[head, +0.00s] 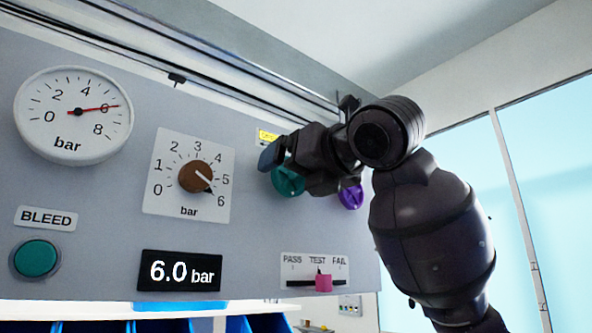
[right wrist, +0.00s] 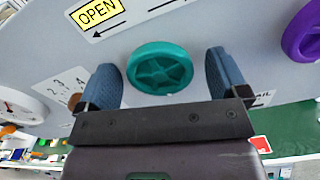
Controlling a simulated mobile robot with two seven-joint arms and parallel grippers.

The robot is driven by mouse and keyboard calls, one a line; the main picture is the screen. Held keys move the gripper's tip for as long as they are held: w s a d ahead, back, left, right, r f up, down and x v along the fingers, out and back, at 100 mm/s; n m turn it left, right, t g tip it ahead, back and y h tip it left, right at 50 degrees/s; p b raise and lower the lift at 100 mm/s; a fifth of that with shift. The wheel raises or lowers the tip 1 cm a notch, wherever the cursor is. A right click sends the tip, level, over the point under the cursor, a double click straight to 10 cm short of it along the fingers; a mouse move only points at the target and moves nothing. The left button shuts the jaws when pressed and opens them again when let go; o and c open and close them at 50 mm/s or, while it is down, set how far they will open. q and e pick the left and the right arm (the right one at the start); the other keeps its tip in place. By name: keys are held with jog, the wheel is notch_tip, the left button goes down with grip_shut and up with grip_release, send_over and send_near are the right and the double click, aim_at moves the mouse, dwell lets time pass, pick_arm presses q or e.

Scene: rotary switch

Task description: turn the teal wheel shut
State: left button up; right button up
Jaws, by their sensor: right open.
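The teal wheel (head: 288,181) is on the grey panel, partly hidden behind my right gripper (head: 278,170) in the head view. In the right wrist view the round, ribbed teal wheel (right wrist: 160,68) shows whole. My right gripper (right wrist: 164,80) is open, with one blue finger on each side of the wheel. Gaps show between the fingers and the rim, and nothing is held. A yellow OPEN label (right wrist: 97,12) with an arrow sits near the wheel. My left gripper is not in view.
A purple wheel (head: 351,196) is right of the teal one. The panel also has a gauge (head: 73,115) reading about 6, a brown knob (head: 196,177), a green BLEED button (head: 36,258), a 6.0 bar display (head: 179,271) and a pink slider (head: 323,283) below.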

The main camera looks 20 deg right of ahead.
jog(key=c, duration=0.9)
